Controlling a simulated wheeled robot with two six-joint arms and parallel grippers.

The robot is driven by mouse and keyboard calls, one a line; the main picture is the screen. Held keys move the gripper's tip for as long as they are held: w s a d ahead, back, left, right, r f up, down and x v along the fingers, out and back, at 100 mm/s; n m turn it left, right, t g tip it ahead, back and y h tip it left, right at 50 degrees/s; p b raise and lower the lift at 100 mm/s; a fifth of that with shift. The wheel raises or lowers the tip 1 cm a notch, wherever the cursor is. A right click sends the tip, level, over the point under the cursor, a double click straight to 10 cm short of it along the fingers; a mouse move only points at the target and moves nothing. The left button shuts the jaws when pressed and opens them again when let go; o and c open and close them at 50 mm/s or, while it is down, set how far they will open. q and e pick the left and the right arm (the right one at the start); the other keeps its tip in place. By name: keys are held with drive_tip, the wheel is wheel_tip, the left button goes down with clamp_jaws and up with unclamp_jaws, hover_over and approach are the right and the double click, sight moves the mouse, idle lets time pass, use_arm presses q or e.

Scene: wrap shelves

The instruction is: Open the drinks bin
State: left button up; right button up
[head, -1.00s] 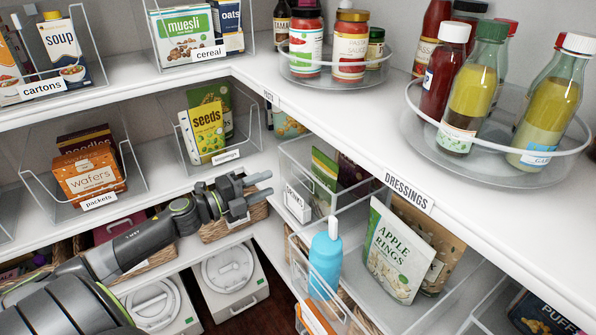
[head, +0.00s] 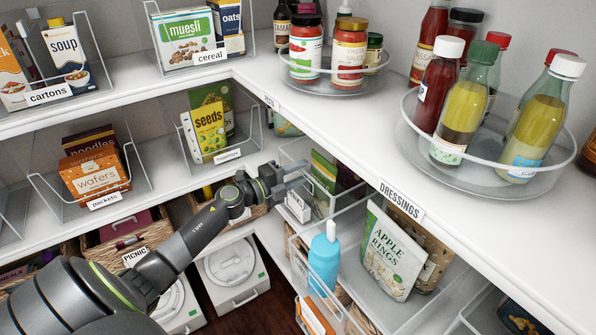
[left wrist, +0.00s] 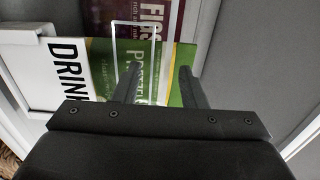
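The drinks bin is a clear bin on the middle shelf near the corner, with a white label (head: 298,206) on its front. The label, reading "DRIN" with the rest cut off, also shows in the left wrist view (left wrist: 68,62). Green and dark packets stand in the bin, one of them a green packet (head: 323,170). My left gripper (head: 298,174) is at the bin's front, above the label. In the left wrist view its two fingers (left wrist: 158,88) are apart, with packets and a thin white loop beyond them. I cannot tell whether they touch the bin. My right gripper is out of view.
The upper shelf edge with the dressings label (head: 402,200) overhangs to the right. A clear bin with a blue bottle (head: 324,262) and apple rings (head: 390,255) is nearer me. A seeds bin (head: 208,130) is to the left. Baskets and white tubs stand below.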

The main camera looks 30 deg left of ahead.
use_arm(q)
clamp_jaws()
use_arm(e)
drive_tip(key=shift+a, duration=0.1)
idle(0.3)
use_arm(q)
drive_tip(key=shift+f, duration=0.1)
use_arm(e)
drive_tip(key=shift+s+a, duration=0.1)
